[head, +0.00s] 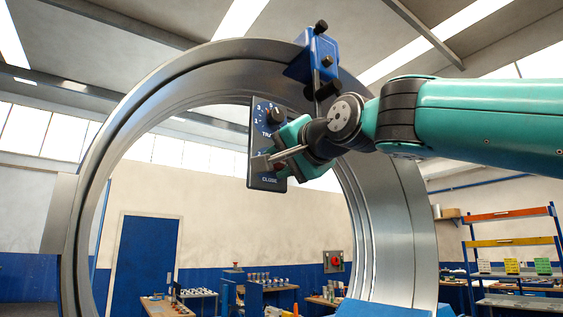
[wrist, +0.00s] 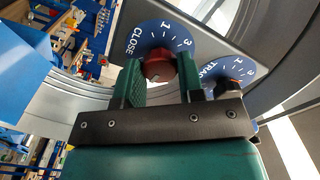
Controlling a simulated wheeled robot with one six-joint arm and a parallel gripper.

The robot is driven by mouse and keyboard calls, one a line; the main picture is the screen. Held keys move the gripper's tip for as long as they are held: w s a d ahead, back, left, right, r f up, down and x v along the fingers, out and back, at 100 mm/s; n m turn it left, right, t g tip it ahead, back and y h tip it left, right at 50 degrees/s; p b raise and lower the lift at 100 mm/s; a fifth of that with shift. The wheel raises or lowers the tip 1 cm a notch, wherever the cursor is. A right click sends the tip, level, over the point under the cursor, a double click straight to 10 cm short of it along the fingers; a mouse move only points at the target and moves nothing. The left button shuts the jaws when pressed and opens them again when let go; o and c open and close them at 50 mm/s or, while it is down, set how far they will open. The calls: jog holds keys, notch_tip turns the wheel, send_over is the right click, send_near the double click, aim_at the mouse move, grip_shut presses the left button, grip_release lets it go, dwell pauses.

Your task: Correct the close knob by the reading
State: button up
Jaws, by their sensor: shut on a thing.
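The control panel (head: 256,140) is a dark plate hanging inside the large metal ring. It carries an upper dial (head: 275,116) with a black knob, its label partly hidden, and a lower dial labelled CLOSE. In the wrist view the close knob (wrist: 158,66) is red and sits on a blue dial (wrist: 150,38) with the marks 1 and 3 readable. My gripper (wrist: 160,75) is shut on the close knob, one finger on each side. The track dial (wrist: 222,75) shows at the right, partly covered. In the head view my gripper (head: 285,155) hides the close knob.
The big spiral duct ring (head: 100,190) surrounds the panel. A blue clamp block (head: 318,62) with black knobs sits on the ring's top, above my arm. Benches with small parts (head: 265,280), a blue door (head: 146,262) and a shelf rack (head: 510,240) stand behind.

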jog(key=n, duration=0.4)
jog(key=shift+f+n+b, duration=0.1)
jog(key=shift+n+b, duration=0.2)
jog(key=shift+b, duration=0.1)
jog(key=shift+n, duration=1.8)
jog(key=o, duration=0.9)
jog(key=shift+b, duration=0.35)
jog(key=shift+b+v, duration=3.75)
jog(key=shift+v, duration=4.95)
